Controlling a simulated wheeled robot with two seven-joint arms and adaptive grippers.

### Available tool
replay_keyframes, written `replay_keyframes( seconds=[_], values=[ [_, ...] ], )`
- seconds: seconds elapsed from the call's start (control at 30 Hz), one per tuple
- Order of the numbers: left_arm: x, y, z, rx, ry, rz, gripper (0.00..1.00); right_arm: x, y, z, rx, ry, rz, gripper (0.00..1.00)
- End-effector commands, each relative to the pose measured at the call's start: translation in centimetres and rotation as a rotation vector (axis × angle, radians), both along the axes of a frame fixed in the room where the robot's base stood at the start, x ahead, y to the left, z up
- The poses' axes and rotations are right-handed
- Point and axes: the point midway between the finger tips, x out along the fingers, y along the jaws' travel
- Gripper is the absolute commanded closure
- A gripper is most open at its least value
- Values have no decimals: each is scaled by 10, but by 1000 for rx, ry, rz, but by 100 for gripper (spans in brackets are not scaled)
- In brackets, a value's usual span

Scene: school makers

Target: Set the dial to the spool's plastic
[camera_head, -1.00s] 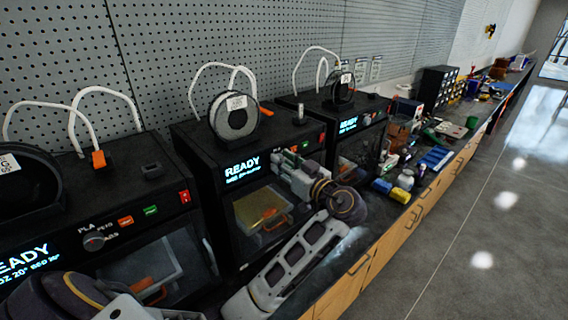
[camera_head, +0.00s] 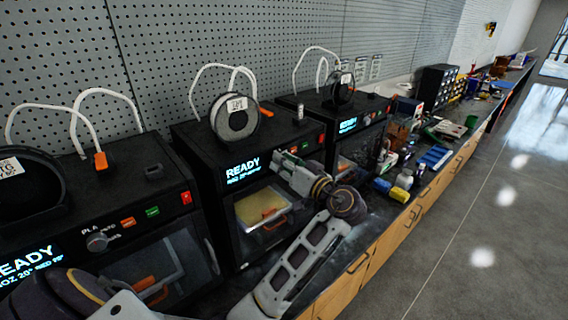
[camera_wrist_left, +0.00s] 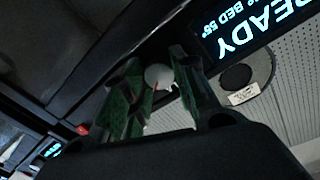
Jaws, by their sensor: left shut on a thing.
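My left gripper (camera_head: 280,161) reaches to the upper front of the middle printer (camera_head: 190,165), right of its READY screen. In the left wrist view, its green-padded fingers (camera_wrist_left: 152,88) are shut on a pale round dial (camera_wrist_left: 158,77). The fingers hide the dial's markings and pointer in the head view. The dark spool (camera_head: 232,121) stands on top of this printer with a white label (camera_head: 237,104), too small to read surely. It also shows in the left wrist view (camera_wrist_left: 236,77). My right gripper is not in view.
The left printer (camera_head: 120,190) has an uncovered dial (camera_head: 97,242) and its own labelled spool (camera_head: 35,205). A third printer (camera_head: 340,115) stands further right. Yellow and blue blocks, a bottle (camera_head: 404,180) and clutter lie on the bench beyond my wrist.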

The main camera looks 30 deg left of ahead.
Motion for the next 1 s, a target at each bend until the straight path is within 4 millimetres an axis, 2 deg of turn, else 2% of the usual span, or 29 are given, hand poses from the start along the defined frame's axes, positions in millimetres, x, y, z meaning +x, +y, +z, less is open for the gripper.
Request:
replay_keyframes(
  seconds=[0.1,0.13,0.3,0.73,1.0],
  values=[
    [0,0,2,2,-5,-2,96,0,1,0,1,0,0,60],
    [0,0,2,2,-5,-2,69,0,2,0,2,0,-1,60],
    [0,0,2,1,-5,-1,49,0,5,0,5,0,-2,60],
    [-1,-3,1,0,-3,-2,49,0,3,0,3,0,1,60],
    [-9,-25,1,-2,-2,-3,49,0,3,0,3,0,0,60]
  ],
)
